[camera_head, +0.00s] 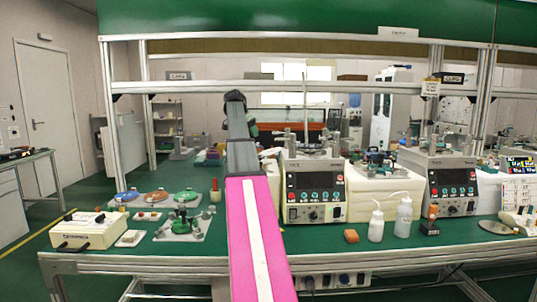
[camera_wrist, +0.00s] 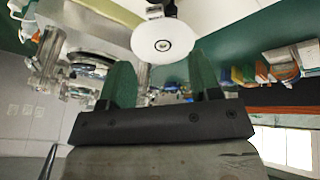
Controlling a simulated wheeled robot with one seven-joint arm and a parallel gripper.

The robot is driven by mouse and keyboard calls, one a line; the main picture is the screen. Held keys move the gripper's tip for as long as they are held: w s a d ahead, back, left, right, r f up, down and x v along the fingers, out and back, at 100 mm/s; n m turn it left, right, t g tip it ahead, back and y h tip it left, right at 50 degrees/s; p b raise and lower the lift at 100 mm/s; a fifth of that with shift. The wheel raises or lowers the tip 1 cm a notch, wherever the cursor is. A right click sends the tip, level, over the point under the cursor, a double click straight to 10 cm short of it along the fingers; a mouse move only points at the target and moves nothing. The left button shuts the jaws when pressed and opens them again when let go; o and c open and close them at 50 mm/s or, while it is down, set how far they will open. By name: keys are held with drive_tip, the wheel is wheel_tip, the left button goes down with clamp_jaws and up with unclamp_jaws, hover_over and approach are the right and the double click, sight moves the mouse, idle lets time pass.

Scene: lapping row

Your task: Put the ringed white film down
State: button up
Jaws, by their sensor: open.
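A round white film (camera_wrist: 163,28), with a small dark ring mark at its middle, shows in the wrist view just beyond my fingertips. My gripper (camera_wrist: 161,64) is open, its two green fingers wide apart with nothing seen between them. The film's lower edge lies near the gap between the fingertips; I cannot tell whether it touches them or what it rests on. In the head view my pink and grey arm reaches forward over the bench, and I cannot make out the film there.
A lapping machine (camera_head: 315,195) stands right of my arm, another (camera_head: 451,188) farther right. Left are coloured discs (camera_head: 155,196), a metal fixture (camera_head: 183,223) and a cream box (camera_head: 88,230).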

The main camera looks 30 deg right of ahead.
drive_tip(key=x, duration=1)
drive_tip(key=shift+s+d+f, duration=0.1)
drive_tip(key=shift+s+f, duration=0.25)
drive_tip(key=shift+f, duration=0.05)
clamp_jaws()
drive_tip(key=shift+r, duration=0.2)
